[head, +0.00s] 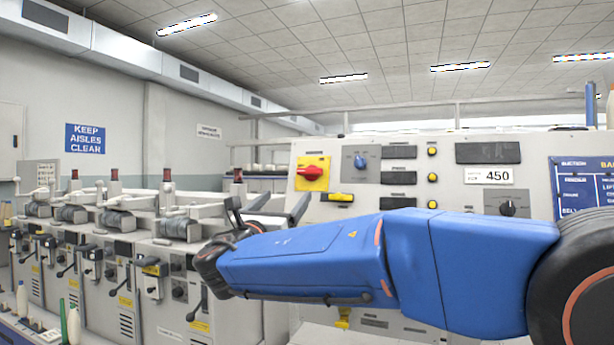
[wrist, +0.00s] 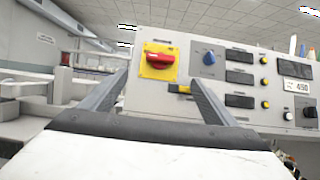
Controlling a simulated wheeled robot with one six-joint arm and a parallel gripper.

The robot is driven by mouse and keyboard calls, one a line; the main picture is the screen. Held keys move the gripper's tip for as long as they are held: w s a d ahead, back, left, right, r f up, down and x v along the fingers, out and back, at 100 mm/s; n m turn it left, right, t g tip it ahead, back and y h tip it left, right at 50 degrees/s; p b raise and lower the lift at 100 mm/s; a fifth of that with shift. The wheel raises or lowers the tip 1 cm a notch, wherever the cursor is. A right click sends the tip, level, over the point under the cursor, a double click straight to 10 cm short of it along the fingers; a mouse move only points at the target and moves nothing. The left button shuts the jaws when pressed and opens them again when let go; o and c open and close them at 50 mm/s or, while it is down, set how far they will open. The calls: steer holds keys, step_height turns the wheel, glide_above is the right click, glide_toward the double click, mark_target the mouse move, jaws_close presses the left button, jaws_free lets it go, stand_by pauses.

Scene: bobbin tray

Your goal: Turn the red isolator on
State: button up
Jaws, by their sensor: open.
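The red isolator (head: 312,172) is a red rotary handle on a yellow square plate, at the upper left of the grey control panel in the head view. In the wrist view the red handle (wrist: 159,59) lies roughly horizontal, seen between my two fingers and beyond them. My gripper (head: 270,207) is open, in front of the panel and below left of the isolator in the head view. In the wrist view the open gripper (wrist: 155,98) has nothing between its fingers and is apart from the handle.
Yellow buttons and dark plates lie further right. A row of winding machines (head: 110,250) fills the left. My blue arm covers the panel's lower part.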

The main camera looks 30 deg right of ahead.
mark_target(308, 173)
steer(key=x, duration=1.6)
steer(key=shift+w+d, duration=0.15)
steer(key=shift+d, duration=0.2)
steer(key=c, duration=1.1)
